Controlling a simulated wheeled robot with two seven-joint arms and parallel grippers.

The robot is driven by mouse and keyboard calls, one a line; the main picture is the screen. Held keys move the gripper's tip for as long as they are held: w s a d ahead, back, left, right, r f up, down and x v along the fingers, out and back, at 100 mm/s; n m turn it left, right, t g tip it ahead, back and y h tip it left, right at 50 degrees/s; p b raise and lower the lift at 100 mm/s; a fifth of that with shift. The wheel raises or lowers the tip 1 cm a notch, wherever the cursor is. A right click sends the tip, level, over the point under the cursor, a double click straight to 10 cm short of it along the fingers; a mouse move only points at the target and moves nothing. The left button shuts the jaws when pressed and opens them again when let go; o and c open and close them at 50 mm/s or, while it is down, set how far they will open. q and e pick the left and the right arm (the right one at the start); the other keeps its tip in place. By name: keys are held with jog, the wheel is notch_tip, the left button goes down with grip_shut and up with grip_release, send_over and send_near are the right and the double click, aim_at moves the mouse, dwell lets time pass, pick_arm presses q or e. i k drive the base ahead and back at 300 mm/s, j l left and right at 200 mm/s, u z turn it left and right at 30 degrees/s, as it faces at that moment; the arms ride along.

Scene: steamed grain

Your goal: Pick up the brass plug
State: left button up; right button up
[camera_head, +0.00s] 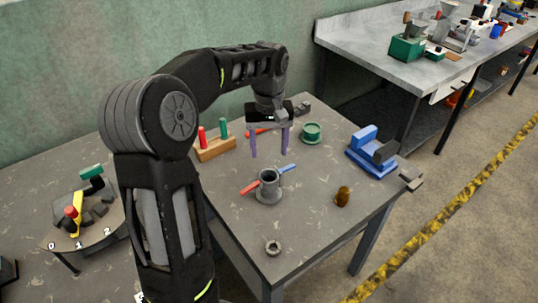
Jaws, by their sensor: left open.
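The brass plug (342,196), a small brown-gold cylinder, stands on the grey table (315,235) near its right front part. My left gripper (269,148) hangs over the back middle of the table with its two purple fingers apart, open and empty. It is behind and to the left of the plug, clear of it. My right gripper is not in view.
A grey cup-like part (268,186) with red and blue handles stands left of the plug. A grey ring (273,248) lies near the front. A blue vise (371,154), a green round part (312,132) and a wooden block with red and green pegs (215,151) stand farther back.

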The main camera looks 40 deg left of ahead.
aim_at(341, 200)
jog(key=k+l, duration=0.75)
jog(key=l, duration=0.2)
